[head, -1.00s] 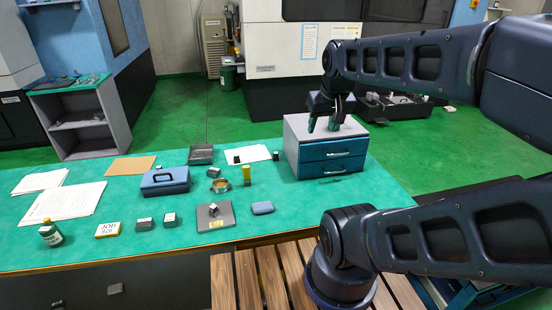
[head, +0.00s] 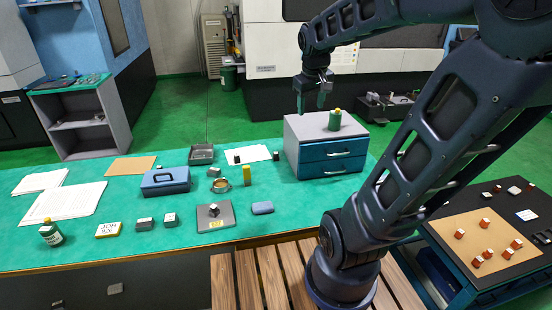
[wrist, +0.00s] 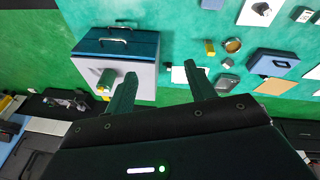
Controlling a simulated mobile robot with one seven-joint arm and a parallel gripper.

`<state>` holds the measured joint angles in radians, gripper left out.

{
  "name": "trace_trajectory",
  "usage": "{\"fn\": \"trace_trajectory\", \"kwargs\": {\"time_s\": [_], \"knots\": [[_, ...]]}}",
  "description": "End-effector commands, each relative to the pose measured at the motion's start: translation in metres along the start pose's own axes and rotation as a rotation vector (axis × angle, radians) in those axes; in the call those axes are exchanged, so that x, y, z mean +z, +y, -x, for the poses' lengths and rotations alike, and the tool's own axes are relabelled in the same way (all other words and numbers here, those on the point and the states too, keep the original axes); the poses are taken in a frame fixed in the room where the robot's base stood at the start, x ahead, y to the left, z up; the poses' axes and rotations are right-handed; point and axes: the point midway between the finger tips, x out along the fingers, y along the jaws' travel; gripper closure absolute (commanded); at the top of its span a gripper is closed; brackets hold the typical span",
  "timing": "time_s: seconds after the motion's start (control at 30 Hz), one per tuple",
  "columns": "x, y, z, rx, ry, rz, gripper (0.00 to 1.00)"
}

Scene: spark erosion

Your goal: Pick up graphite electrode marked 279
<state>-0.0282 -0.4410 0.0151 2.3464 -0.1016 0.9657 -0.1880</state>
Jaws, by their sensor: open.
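My gripper (head: 311,98) is open and empty in the air by the left back of a grey drawer cabinet. In the wrist view its two fingers (wrist: 162,72) stand apart with nothing between them. No number 279 is readable in any view. Small dark blocks that may be electrodes stand on the green bench: one block (head: 145,224) and another block (head: 170,220) at the front left, one (head: 237,159) by a white sheet, and one (head: 276,156) at its right. A small block (head: 213,210) sits on a grey plate (head: 222,222).
The drawer cabinet (head: 330,148) carries a green bottle (head: 335,121) on top, below and right of my gripper. A blue box (head: 166,181), a yellow cylinder (head: 247,175) and a round dish (head: 221,186) stand mid-bench. A side table (head: 460,222) at right holds several orange-and-white blocks.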

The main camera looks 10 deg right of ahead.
Motion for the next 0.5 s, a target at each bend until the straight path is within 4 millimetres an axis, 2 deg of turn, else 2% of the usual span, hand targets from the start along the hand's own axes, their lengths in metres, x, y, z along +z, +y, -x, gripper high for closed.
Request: {"fn": "trace_trajectory", "kwargs": {"time_s": [0.03,0.27,0.5], "knots": [[-0.012,0.002,-0.005,0.002,-0.017,0.029,0.45],[-0.064,0.012,-0.030,0.017,-0.081,0.172,0.45],[-0.117,0.019,-0.067,0.024,-0.147,0.319,0.45]]}}
